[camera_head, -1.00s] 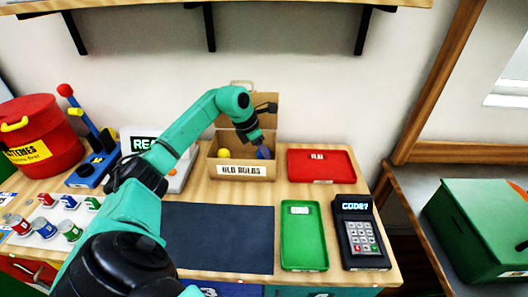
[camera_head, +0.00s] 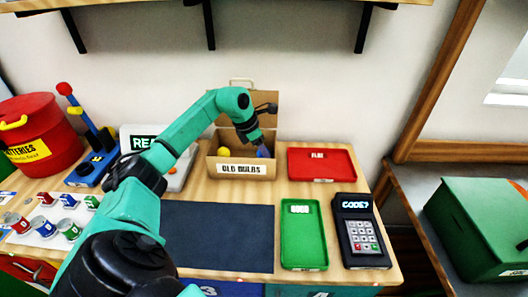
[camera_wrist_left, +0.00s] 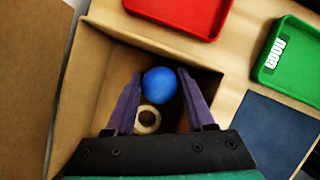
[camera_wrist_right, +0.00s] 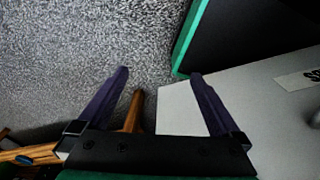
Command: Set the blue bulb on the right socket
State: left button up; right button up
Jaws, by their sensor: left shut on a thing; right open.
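The blue bulb (camera_wrist_left: 160,85) is inside the cardboard box labelled OLD BULBS (camera_head: 212,168), near its right side. It also shows as a small blue patch in the head view (camera_head: 262,153). My left gripper (camera_wrist_left: 158,92) reaches down into the box and is shut on the blue bulb, one finger on each side. A pale ring (camera_wrist_left: 148,119) shows beside the blue ball; I cannot tell whether it belongs to the bulb. The sockets are not clearly visible. My right gripper (camera_wrist_right: 160,75) is open and empty, away from the table, above a grey speckled floor.
A yellow bulb (camera_head: 224,152) is also in the box. A white device with a lit sign (camera_head: 143,142) stands left of it, partly hidden by my left arm. A red tray (camera_head: 321,177), green tray (camera_head: 303,255) and keypad (camera_head: 361,250) are to the right. The dark mat (camera_head: 220,240) is clear.

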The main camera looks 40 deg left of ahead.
pick_arm(q)
jog(key=shift+f, duration=0.2)
jog(key=o, duration=0.8)
jog(key=shift+r, duration=0.1)
jog(key=shift+p+v, duration=0.4)
jog(key=shift+v, duration=0.45)
jog(key=p+v, duration=0.1)
jog(key=v, duration=0.3)
jog(key=shift+p, duration=0.35)
jog(key=p+v, duration=0.1)
jog(key=v, duration=0.4)
jog(key=shift+s, duration=0.1)
